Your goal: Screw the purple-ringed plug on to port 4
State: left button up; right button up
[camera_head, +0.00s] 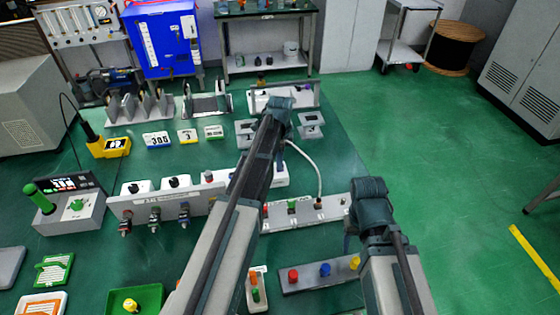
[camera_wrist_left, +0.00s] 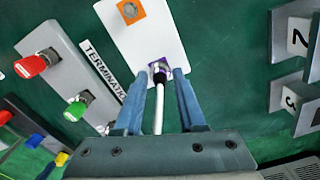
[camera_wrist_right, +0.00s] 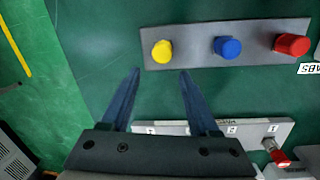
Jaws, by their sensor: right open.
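The white cable (camera_wrist_left: 158,115) ends in a dark plug (camera_wrist_left: 160,76) with purple at its tip, in the left wrist view. The plug is against a purple-marked port on a white box (camera_wrist_left: 168,32); I cannot tell how far it is seated or read the port number. My left gripper (camera_wrist_left: 164,70) has its fingertips closed in on both sides of the plug. In the head view the cable (camera_head: 317,165) arches right to the termination strip (camera_head: 335,207); my left arm hides the plug. My right gripper (camera_wrist_right: 160,72) is open and empty.
A grey strip with yellow (camera_wrist_right: 162,51), blue (camera_wrist_right: 228,47) and red (camera_wrist_right: 292,45) caps lies ahead of my right gripper. The termination strip holds red (camera_wrist_left: 30,66) and green (camera_wrist_left: 77,108) plugs. Numbered grey blocks (camera_wrist_left: 292,98) stand right of the white box.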

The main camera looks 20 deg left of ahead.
pick_arm(q)
grip_shut()
